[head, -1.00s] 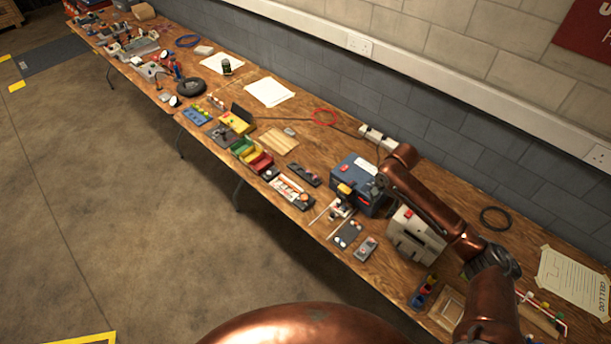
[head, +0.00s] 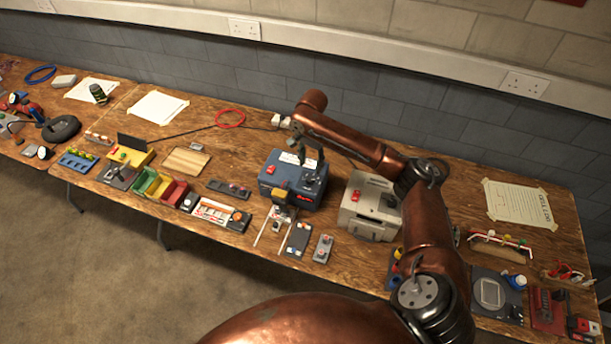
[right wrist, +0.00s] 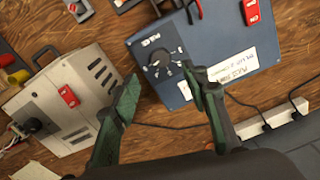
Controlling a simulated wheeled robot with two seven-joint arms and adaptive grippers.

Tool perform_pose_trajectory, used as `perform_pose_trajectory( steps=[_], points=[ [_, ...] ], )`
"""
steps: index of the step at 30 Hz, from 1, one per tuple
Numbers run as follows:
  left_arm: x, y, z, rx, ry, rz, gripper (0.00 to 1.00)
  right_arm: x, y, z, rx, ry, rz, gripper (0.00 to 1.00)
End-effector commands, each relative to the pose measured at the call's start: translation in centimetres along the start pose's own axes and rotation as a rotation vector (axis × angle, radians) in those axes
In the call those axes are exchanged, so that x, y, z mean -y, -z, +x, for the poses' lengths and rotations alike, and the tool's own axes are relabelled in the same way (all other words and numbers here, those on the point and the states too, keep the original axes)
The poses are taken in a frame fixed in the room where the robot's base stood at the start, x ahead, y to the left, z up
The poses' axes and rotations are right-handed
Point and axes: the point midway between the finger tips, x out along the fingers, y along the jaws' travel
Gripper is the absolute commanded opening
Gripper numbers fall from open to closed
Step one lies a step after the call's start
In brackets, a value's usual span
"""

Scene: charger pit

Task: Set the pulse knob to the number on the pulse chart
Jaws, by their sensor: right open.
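The blue charger box (head: 292,186) stands on the bench, with a red switch and a white label on it. In the right wrist view its pulse knob (right wrist: 164,66) is a dark dial on the face marked PULSE, with white marks around it. My right gripper (head: 309,158) is above the box. No sheet is legible as the pulse chart. My left gripper is not in view.
A beige charger box (head: 368,207) stands right of the blue one. A sheet headed CELL LOG (head: 517,203) lies further right. A power strip (right wrist: 272,120) with cables is behind. Small parts and trays crowd the front edge; a wooden board (head: 186,162) lies left.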

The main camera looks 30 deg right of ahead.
Motion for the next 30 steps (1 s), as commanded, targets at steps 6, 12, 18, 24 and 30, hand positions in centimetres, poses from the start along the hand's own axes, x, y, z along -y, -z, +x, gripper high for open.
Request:
perform_pose_trajectory(
  steps=[6, 12, 18, 24, 30],
  points=[
    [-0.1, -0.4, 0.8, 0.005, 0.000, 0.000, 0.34, 0.0, 0.0, 2.2, 0.000, -0.004, 0.001, 0.42],
    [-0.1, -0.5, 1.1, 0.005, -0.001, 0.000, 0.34, 0.0, 0.0, 5.4, 0.001, -0.003, 0.000, 0.42],
    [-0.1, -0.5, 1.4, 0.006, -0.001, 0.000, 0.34, -0.1, 0.1, 7.8, -0.001, -0.003, 0.002, 0.42],
    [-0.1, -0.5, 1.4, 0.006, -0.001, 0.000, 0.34, -0.1, 0.1, 8.4, -0.001, -0.001, 0.003, 0.42],
    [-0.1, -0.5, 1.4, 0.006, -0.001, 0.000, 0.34, -0.1, 0.1, 8.4, -0.001, -0.001, 0.002, 0.41]
  ],
)
